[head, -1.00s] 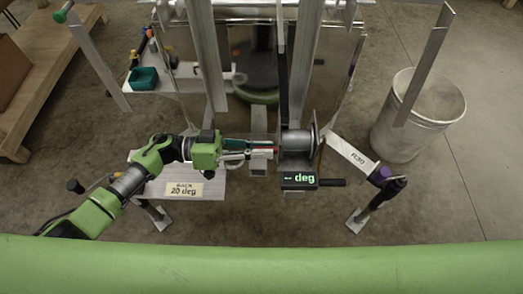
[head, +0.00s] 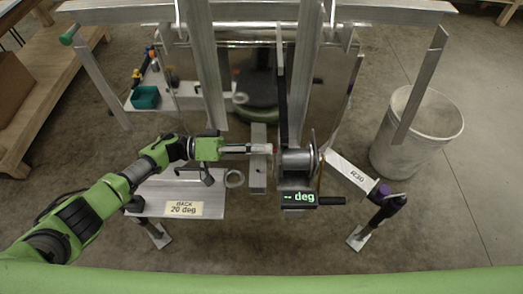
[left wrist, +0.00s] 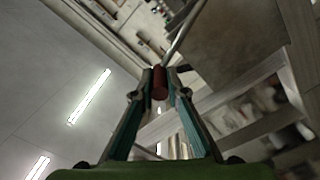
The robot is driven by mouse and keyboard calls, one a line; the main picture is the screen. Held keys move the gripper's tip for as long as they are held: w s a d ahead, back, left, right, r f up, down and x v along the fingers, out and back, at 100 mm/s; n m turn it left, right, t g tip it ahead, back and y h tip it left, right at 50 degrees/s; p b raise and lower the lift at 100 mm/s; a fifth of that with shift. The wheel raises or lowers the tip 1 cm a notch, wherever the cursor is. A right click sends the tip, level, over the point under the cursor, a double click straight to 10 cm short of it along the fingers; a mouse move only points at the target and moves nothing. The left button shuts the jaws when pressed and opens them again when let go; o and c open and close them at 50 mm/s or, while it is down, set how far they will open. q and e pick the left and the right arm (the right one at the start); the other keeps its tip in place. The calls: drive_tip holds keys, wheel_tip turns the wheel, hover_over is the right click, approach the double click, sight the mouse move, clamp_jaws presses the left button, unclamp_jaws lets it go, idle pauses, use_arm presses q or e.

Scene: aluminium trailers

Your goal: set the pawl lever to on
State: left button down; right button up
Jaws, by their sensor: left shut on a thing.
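My left gripper (head: 268,149) reaches in from the left, just left of the winch drum (head: 295,162). It is shut on a small red grip, which seems to be the end of the pawl lever. In the left wrist view the red grip (left wrist: 159,83) sits between the two fingertips (left wrist: 159,88), and a thin metal rod runs up and right beyond it. The lever's own on or off position cannot be made out. My right gripper is not in view.
A display reading "-- deg" (head: 300,198) is below the drum, with a black handle at its right. A plate marked "BACK 20 deg" (head: 180,198) lies below my left arm. A metal bin (head: 418,135) stands at the right. Upright metal bars rise behind the drum.

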use_arm(q)
drive_tip(key=shift+f, duration=0.15)
drive_tip(key=c, duration=2)
unclamp_jaws()
drive_tip(key=shift+w, duration=0.1)
drive_tip(key=a, duration=1.2)
drive_tip(key=shift+a, duration=0.1)
